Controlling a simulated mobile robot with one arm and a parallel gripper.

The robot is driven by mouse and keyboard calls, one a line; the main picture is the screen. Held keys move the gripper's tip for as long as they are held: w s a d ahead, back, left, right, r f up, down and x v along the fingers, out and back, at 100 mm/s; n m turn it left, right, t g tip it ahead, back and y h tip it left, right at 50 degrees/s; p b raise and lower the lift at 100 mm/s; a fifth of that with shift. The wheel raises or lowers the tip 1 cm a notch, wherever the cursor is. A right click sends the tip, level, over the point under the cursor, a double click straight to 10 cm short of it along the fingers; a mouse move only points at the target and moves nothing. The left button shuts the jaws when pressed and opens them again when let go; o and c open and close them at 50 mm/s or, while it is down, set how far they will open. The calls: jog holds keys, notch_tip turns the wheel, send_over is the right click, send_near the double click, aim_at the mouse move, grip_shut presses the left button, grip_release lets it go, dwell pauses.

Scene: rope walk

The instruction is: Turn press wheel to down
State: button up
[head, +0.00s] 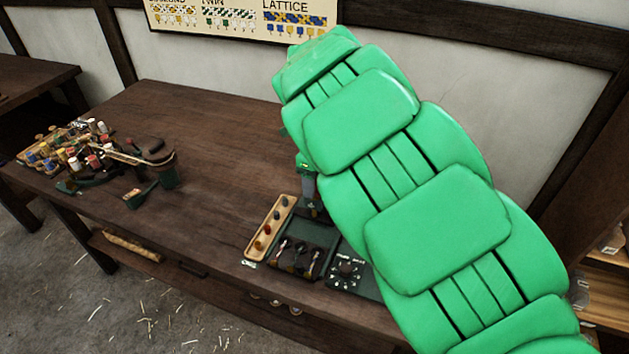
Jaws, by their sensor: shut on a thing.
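My bright green arm (437,228) crosses the right half of the head view and hides much of the bench behind it. My gripper cannot be made out; it seems hidden behind the arm. The press wheel is not clearly seen either. A small upright grey-green piece (308,186) with a bright green top shows at the arm's left edge, above a dark base. I cannot tell whether it belongs to the press or to my arm's end.
The brown workbench (190,115) has a clear middle. A wooden tray (269,228) with coloured knobs, a dark tray (301,247) of tools and a dark dial panel (347,272) sit near the front edge. Bobbins (87,150) and a dark pot (160,165) stand left.

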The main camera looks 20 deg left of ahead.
jog(key=shift+m, duration=0.6)
jog(key=o, duration=1)
jog(key=shift+o, duration=0.2)
jog(key=shift+r, duration=0.1)
jog(key=shift+r, duration=3.8)
